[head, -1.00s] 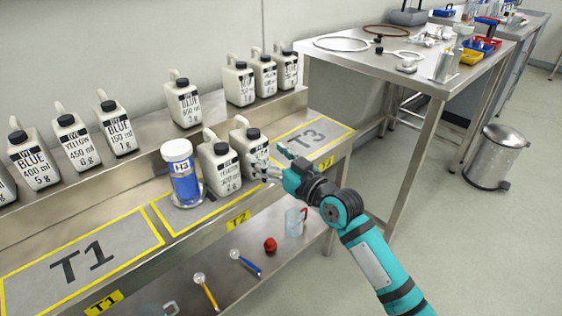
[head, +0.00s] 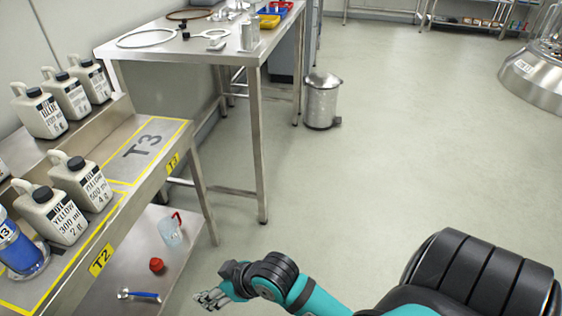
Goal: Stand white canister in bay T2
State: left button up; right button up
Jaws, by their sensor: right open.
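Two off-white canisters stand upright in bay T2, the bay with the yellow border (head: 60,271) and a T2 tag on the shelf edge. The front one (head: 55,217) has a label ending in 300 ml 2 g. The rear one (head: 83,183) reads 500 ml 4 g and stands close behind it, towards T3. A blue H3 jar (head: 20,252) stands left of them on a clear dish, cut by the picture edge. My right gripper (head: 208,299) is open and empty, low and in front of the bench, well apart from the canisters. My left gripper is out of view.
Bay T3 (head: 160,138) is empty. More canisters (head: 66,95) stand on the raised shelf behind. The lower shelf holds a clear jug (head: 171,232), a red item (head: 157,265) and a blue-handled tool (head: 144,295). A steel table (head: 234,46) and bin (head: 321,103) stand beyond; open floor lies right.

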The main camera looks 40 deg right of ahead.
jog(key=s+d+f+m+g+h, duration=0.1)
jog(key=s+d+f+g, duration=0.1)
jog(key=s, duration=0.5)
jog(key=s+d+f+m+g+h, duration=0.1)
jog(key=s+d+f+g+h, duration=0.1)
jog(key=s+d, duration=0.3)
jog(key=shift+s+f+h, duration=0.2)
jog(key=shift+s+h, duration=0.1)
jog(key=shift+s, duration=0.8)
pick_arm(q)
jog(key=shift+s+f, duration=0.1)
